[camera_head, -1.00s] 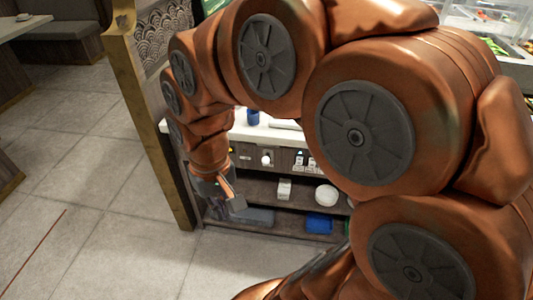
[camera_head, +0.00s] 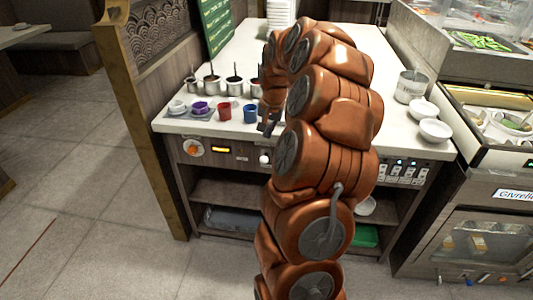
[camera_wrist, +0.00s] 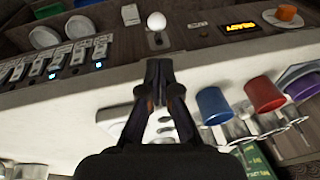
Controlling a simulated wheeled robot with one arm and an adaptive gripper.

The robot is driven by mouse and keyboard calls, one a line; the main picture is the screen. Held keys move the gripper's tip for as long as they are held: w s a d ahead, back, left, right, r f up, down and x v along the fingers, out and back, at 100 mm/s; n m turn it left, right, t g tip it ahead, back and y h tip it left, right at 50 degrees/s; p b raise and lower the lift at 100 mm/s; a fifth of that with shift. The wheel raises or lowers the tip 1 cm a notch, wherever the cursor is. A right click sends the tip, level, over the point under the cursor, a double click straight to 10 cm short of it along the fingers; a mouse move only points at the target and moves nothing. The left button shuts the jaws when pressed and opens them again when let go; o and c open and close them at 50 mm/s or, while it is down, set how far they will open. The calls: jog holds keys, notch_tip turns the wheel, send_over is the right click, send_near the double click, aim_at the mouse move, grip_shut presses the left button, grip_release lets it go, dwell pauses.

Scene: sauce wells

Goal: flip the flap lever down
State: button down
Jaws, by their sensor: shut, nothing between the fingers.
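A lever with a white ball knob (camera_head: 265,160) sits on the front panel of the counter, below its edge. In the wrist view the ball knob (camera_wrist: 156,21) stands out on a small plate with a slot, just beyond my fingertips. My gripper (camera_wrist: 158,66) is shut and empty, pointing at the lever with a gap between them. In the head view my gripper (camera_head: 267,129) is at the counter's front edge, above the knob and partly hidden by my arm.
A row of switches (camera_wrist: 50,65) with blue lights, a lit yellow display (camera_wrist: 240,29) and an orange knob (camera_head: 193,149) share the panel. Red (camera_head: 224,111) and blue (camera_head: 250,113) cups stand on the white counter (camera_head: 330,130) near my gripper. White bowls (camera_head: 434,131) stand at the right.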

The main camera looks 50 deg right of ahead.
aim_at(265, 158)
jog(key=shift+d+f, duration=0.1)
jog(key=shift+d, duration=0.3)
jog(key=shift+f, duration=0.1)
jog(key=p+x, duration=0.1)
jog(key=x, duration=0.8)
jog(key=shift+w+f, duration=0.1)
jog(key=shift+f, duration=0.3)
jog(key=shift+f, duration=0.15)
